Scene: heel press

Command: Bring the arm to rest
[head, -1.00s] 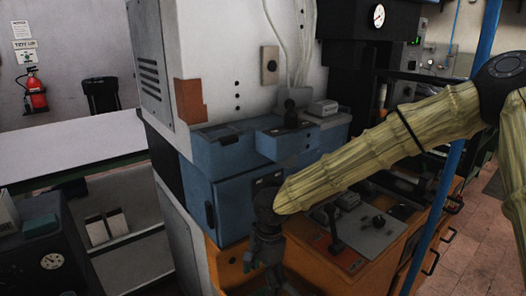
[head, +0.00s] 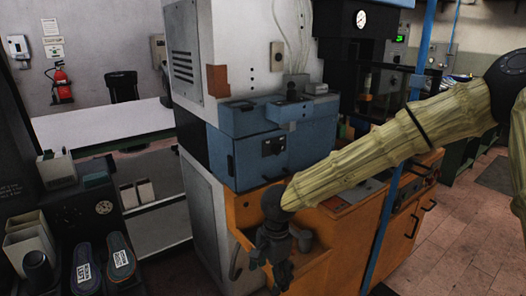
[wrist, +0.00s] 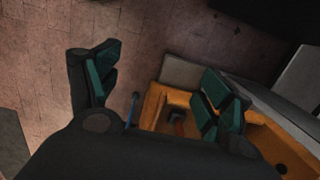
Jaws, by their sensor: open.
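My arm, in a yellow-green ribbed sleeve, reaches in from the right in the head view. My gripper (head: 272,262) hangs downward at its end, in front of the orange cabinet (head: 244,212). In the wrist view my gripper (wrist: 160,92) shows two wide-apart fingers with green pads and nothing between them. Below the fingers there are the tiled floor and an orange tray-like part with a small dark item (wrist: 178,113) in it. Whether the gripper touches the cabinet is hard to tell in the head view.
The blue and white press (head: 262,150) stands behind the gripper. A dark stand at left holds two insoles (head: 120,256) and a gauge (head: 104,208). A blue post (head: 390,215) stands at right. Floor (head: 445,235) at right is clear.

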